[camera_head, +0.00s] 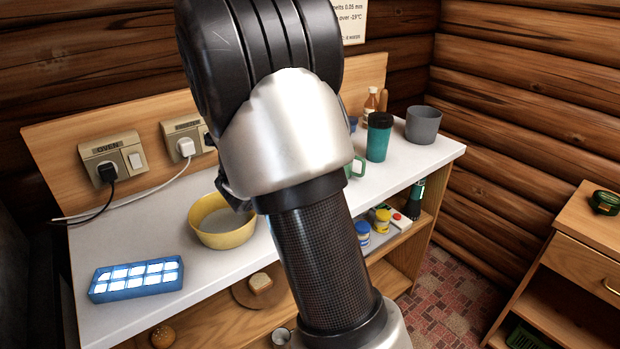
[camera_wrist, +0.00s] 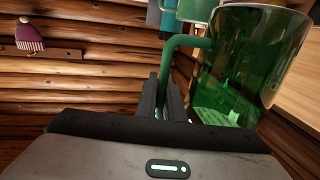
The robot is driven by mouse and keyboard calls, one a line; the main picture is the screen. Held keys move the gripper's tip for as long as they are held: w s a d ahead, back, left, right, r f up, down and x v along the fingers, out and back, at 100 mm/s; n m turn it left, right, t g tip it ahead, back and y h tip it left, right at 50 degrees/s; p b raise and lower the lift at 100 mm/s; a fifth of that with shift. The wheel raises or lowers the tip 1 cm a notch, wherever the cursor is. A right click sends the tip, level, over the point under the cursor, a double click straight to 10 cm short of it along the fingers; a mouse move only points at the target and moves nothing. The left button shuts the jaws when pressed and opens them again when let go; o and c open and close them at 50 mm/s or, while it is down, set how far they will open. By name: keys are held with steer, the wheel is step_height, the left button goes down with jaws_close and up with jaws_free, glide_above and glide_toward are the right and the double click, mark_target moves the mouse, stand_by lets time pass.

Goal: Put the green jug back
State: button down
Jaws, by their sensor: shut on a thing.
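The green jug (camera_wrist: 250,65) is see-through green glass and fills the right of the wrist view, close to the camera. Its green handle (camera_wrist: 180,48) runs down between the two dark fingers of my gripper (camera_wrist: 168,85), which is shut on it. The jug's body is to the right of the fingers. In the head view my arm covers most of the gripper, and I cannot make out the held jug there. I cannot tell whether the jug touches a surface.
The white counter (camera_head: 130,245) holds a blue ice tray (camera_head: 137,279), a yellow bowl (camera_head: 222,222), a teal tumbler (camera_head: 379,137), a light green mug (camera_head: 357,167) partly behind my arm, a bottle (camera_head: 370,105) and a grey cup (camera_head: 423,125). Shelves below hold jars. A wooden cabinet (camera_head: 575,250) stands right.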

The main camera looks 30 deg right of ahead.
step_height(320, 180, down, 8)
steer(key=b, duration=0.1)
steer(key=shift+r+b, duration=0.2)
steer(key=shift+b, duration=0.1)
steer(key=shift+f, duration=0.25)
steer(key=c, duration=1.9)
jaws_free()
steer(key=shift+o, duration=0.2)
steer(key=shift+r, duration=0.1)
